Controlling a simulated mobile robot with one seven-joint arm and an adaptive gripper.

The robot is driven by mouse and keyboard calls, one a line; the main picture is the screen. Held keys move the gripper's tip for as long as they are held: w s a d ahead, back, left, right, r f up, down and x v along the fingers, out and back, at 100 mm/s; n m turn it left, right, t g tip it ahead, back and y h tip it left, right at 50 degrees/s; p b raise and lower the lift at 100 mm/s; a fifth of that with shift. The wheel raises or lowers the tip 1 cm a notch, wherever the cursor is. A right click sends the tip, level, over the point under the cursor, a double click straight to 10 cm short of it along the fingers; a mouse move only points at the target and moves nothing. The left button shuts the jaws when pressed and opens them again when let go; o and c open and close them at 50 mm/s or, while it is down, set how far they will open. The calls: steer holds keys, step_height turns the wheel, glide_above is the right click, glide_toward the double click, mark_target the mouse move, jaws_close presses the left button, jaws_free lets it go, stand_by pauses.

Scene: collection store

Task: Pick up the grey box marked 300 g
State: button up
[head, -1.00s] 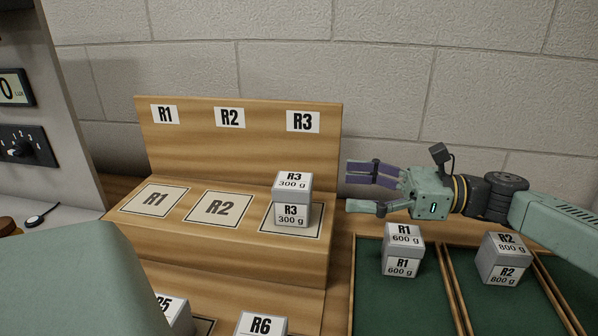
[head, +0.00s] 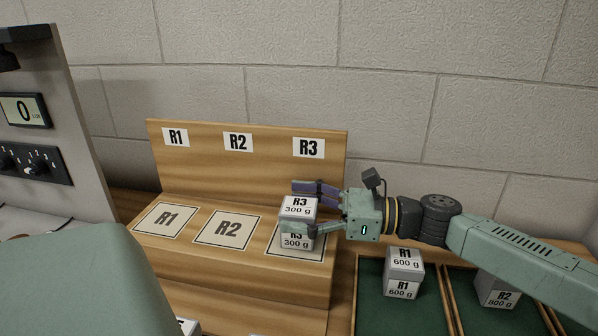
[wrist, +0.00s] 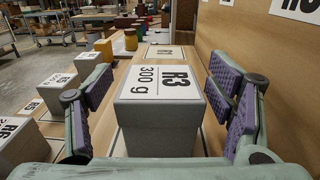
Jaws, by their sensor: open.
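The grey box marked R3 300 g (head: 298,208) stands upright on the R3 square of the wooden stepped rack (head: 190,257). My gripper (head: 311,208) reaches in from the right at the box's height. One finger is behind the box and the other crosses its front. In the wrist view the grey box (wrist: 160,105) sits between the purple-padded fingers, with a gap visible on each side. The gripper is open and does not hold the box. In the head view the front finger hides part of the box's front label.
A grey R1 600 g box (head: 404,272) and an R2 800 g box (head: 497,289) stand in green-lined trays at the right. The R1 (head: 164,219) and R2 (head: 228,229) squares are empty. The rack's backboard (head: 270,168) rises close behind the gripper.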

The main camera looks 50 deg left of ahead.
steer(key=c, duration=1.7)
steer(key=shift+o, duration=0.2)
steer(key=shift+r, duration=0.1)
